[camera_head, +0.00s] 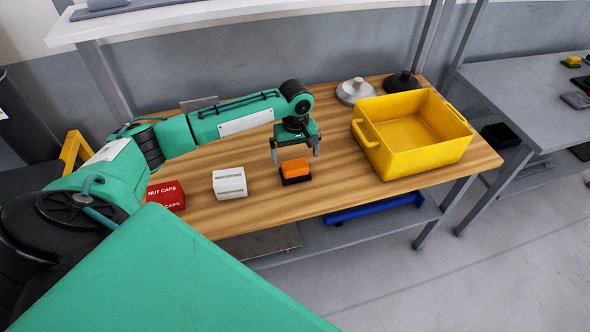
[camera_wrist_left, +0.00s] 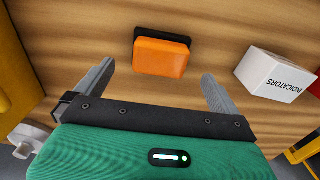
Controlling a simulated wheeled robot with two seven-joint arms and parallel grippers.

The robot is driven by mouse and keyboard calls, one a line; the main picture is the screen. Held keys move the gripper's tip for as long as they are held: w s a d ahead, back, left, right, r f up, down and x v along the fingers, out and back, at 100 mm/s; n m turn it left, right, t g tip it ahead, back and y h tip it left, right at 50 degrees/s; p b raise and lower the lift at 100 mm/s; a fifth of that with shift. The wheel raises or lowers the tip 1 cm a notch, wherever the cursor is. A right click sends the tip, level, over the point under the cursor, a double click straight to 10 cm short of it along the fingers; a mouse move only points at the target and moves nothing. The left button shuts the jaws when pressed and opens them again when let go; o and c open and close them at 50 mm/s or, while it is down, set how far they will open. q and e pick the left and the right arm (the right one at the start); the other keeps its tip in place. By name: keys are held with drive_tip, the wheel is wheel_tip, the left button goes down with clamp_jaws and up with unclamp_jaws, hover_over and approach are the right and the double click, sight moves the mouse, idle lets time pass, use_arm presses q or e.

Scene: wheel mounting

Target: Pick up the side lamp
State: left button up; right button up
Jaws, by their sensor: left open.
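The side lamp (camera_head: 294,170) is an orange block on a black base, lying on the wooden table top. In the left wrist view the lamp (camera_wrist_left: 162,57) shows beyond the fingertips, roughly centred between them. My left gripper (camera_head: 295,151) is open above and just behind the lamp, with one finger on each side. Its two grey fingers (camera_wrist_left: 160,85) are apart and nothing is between them. The lamp is not touched as far as I can see. My right gripper is not in view.
A white indicators box (camera_head: 230,183) and a red nut caps box (camera_head: 166,196) stand left of the lamp. A yellow bin (camera_head: 412,140) stands to the right. A silver round part (camera_head: 355,91) and a black one (camera_head: 401,82) lie behind. Bare wooden table (camera_head: 330,190) surrounds the lamp.

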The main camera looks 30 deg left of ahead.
sight(295, 164)
use_arm(q)
wheel_tip(295, 164, down, 8)
drive_tip(key=shift+r+p, duration=0.2)
drive_tip(key=shift+p, duration=0.4)
drive_tip(key=shift+c, duration=0.2)
drive_tip(key=shift+a+r, duration=0.1)
drive_tip(key=c, duration=0.9)
